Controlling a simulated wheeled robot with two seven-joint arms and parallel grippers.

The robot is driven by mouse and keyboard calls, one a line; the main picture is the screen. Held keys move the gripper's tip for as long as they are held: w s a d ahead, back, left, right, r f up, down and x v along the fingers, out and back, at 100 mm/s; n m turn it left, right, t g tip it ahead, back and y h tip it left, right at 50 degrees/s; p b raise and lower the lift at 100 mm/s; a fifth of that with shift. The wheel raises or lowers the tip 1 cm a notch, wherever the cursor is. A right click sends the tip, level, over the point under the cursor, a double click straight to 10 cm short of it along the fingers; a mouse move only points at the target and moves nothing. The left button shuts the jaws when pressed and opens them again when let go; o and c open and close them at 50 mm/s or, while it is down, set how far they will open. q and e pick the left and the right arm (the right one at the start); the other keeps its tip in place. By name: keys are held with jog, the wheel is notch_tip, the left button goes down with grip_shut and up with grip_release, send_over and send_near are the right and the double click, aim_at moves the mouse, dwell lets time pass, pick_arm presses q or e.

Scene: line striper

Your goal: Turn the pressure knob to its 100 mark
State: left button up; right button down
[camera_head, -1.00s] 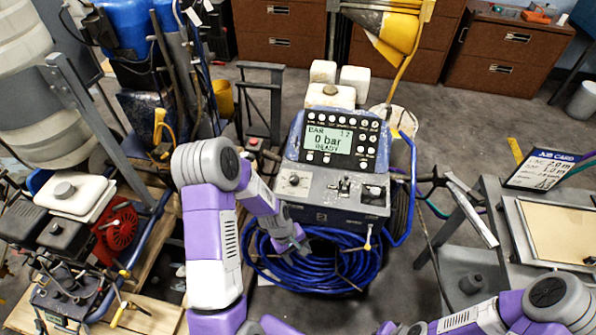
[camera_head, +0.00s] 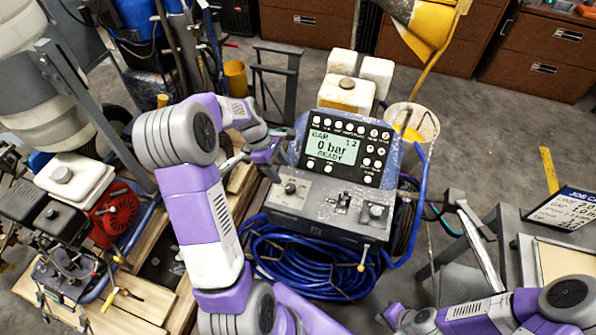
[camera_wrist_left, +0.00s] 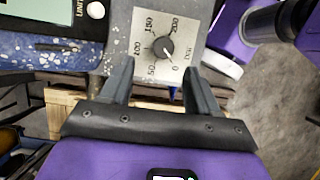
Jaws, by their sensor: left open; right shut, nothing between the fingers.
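The pressure knob (camera_head: 291,188) is a small dark round knob on a pale scale plate at the left of the grey control panel (camera_head: 325,200). In the left wrist view the knob (camera_wrist_left: 165,48) has its pointer near the 0 mark. The 100 mark (camera_wrist_left: 137,47) is on the left of the dial. My left gripper (camera_head: 273,171) is beside the panel's left edge, close to the knob. In the left wrist view its open fingers (camera_wrist_left: 158,78) are apart, with the knob ahead between them and untouched. My right gripper (camera_head: 388,316) shows at the bottom edge, far from the panel.
The display (camera_head: 333,147) reads 0 bar, READY. A blue hose coil (camera_head: 310,270) lies below the panel, and a blue handle (camera_head: 420,200) stands at its right. A second knob (camera_head: 376,211) and a small lever sit further right on the panel. A grey bench is at the right.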

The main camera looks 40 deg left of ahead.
aim_at(289, 187)
pick_arm(q)
jog(key=x, duration=0.2)
jog(key=b+x, duration=0.1)
jog(key=x, duration=0.1)
jog(key=b+x, duration=0.1)
jog(key=x, duration=0.2)
jog(key=shift+s+d+f, duration=0.1)
jog(key=shift+s+d, duration=0.05)
jog(key=shift+s, duration=0.1)
